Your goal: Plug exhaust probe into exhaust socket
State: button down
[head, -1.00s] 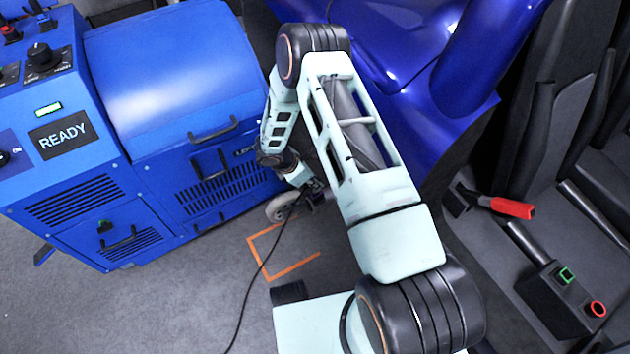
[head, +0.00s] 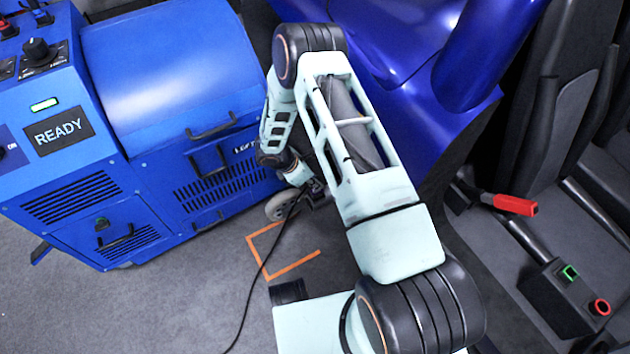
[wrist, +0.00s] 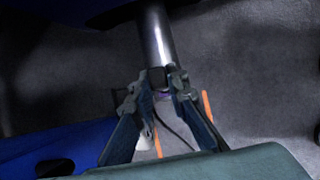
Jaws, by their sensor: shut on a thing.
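My gripper (wrist: 162,90) is shut on the exhaust probe (wrist: 157,78), a small dark piece between the fingertips, mostly hidden by them. A shiny grey metal pipe (wrist: 154,35) comes from the top of the wrist view and ends right at the fingertips, in line with the probe. I cannot tell whether the probe is inside the pipe or only against it, and I cannot make out the socket opening. In the head view my gripper (head: 316,191) is small, low beside the blue machine. A black cable (head: 262,270) trails from it across the floor.
The blue machine (head: 170,80) with a READY display (head: 58,131) stands at left, close to my gripper. A blue vehicle body (head: 400,40) is behind my arm. Orange floor tape (head: 290,265) lies below. Dark seats and a red-handled lever (head: 515,204) are at right.

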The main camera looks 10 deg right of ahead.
jog(key=shift+f, duration=0.2)
jog(key=shift+f+b, duration=0.5)
jog(key=shift+b, duration=0.15)
jog(key=c, duration=1.8)
grip_release()
jog(key=shift+r, duration=0.1)
jog(key=v, duration=1.2)
